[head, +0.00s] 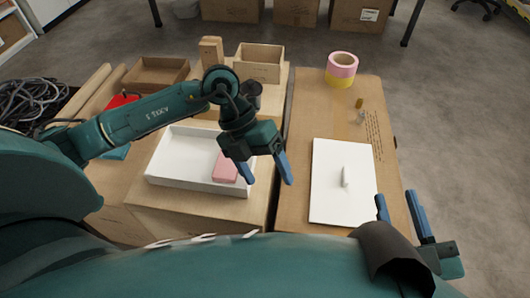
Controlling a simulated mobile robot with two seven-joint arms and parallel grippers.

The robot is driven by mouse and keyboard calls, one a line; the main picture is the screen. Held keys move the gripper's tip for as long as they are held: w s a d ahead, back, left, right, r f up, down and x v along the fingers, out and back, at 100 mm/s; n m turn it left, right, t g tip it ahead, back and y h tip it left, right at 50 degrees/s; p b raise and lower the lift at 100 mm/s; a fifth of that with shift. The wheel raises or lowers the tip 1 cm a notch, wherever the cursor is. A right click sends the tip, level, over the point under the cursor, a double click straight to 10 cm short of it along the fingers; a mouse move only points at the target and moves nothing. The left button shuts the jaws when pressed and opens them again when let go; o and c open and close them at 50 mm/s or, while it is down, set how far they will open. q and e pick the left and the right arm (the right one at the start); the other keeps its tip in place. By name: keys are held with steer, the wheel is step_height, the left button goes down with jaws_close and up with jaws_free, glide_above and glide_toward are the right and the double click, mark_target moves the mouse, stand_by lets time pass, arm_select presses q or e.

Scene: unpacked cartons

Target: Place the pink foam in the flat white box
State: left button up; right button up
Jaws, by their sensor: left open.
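The pink foam (224,168) is a small pink block lying inside the flat white box (168,181), at its right end. The box is shallow and open-topped, on a carton at centre left. My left gripper (267,182) is open and empty. In the picture its fingers sit at and just beyond the box's right edge, right of the foam; its height above is hard to judge. My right gripper (396,197) is at the lower right, beside the right carton's edge, with its fingers apart and nothing visible between them.
A white sheet (328,208) with a small white object (345,177) lies on the right carton. A pink and yellow tape roll (341,69) and small bottles (360,104) stand behind it. An open cardboard box (260,64) and tray (156,73) are at the back left.

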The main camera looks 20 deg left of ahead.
arm_select(q)
steer(key=s+d+r+g+h, duration=0.2)
steer(key=s+d+r+h, duration=0.4)
steer(key=s+d+h, duration=0.45)
step_height(320, 180, up, 8)
steer(key=w+d+n+t+h, duration=0.2)
steer(key=d+n+t+h, duration=0.1)
steer(key=n+t+h, duration=0.3)
steer(key=w+a+f+n+t+y, duration=0.2)
steer(key=a+n+t+y, duration=0.2)
steer(key=n+t+y, duration=0.3)
steer(key=w+a+f+n+t+y, duration=0.2)
steer(key=a+n+t+y, duration=0.3)
steer(key=n+t, duration=0.4)
steer(key=f+n+y, duration=0.1)
steer(key=n, duration=0.6)
steer(key=shift+w+a+y, duration=0.2)
steer(key=shift+w+y, duration=0.05)
steer(key=shift+y, duration=0.1)
steer(key=shift+f, duration=0.15)
